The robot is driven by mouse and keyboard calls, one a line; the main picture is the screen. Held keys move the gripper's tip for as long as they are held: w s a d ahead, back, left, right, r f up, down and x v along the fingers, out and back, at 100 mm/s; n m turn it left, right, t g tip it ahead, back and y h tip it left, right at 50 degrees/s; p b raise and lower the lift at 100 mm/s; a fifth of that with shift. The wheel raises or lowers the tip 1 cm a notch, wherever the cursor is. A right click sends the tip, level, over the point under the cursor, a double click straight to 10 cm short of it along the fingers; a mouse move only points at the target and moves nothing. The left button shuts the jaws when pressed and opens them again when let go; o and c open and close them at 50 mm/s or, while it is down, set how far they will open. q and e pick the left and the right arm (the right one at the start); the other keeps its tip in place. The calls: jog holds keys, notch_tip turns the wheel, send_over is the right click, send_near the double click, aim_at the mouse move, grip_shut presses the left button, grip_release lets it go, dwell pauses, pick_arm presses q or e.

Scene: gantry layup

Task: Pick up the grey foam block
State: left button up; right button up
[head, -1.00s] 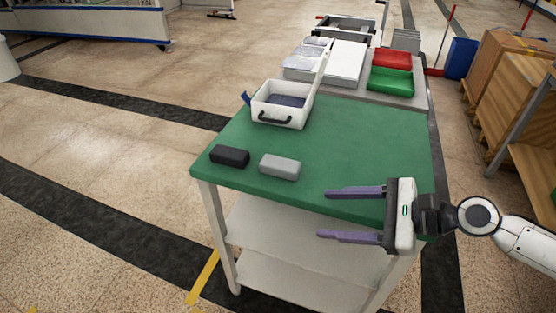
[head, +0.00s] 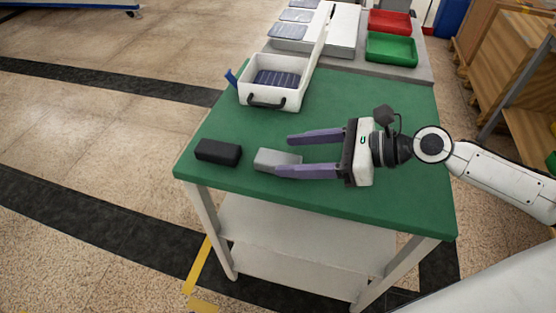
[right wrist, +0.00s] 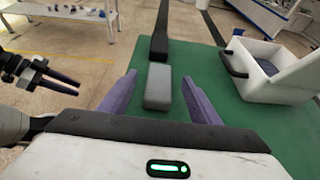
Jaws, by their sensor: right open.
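The grey foam block (head: 268,159) lies on the green table top (head: 380,120), near its front edge. My right gripper (head: 284,155) comes in from the right, open and empty, with its purple fingers pointing left. In the head view the near fingertip overlaps the block's right part. In the right wrist view the grey block (right wrist: 158,88) shows between and ahead of the two spread fingers (right wrist: 158,85). My left gripper (right wrist: 70,84) shows only in the right wrist view, at the left, small, with its fingers apart and nothing between them.
A black block (head: 218,151) lies just left of the grey one, with a small gap. An open white case (head: 290,98) with a handle stands behind on the table. Red (head: 390,20) and green (head: 392,48) trays stand at the back right.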

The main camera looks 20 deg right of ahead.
aim_at(275, 158)
jog(key=x, duration=0.5)
jog(key=shift+f, duration=0.35)
jog(key=c, duration=1.1)
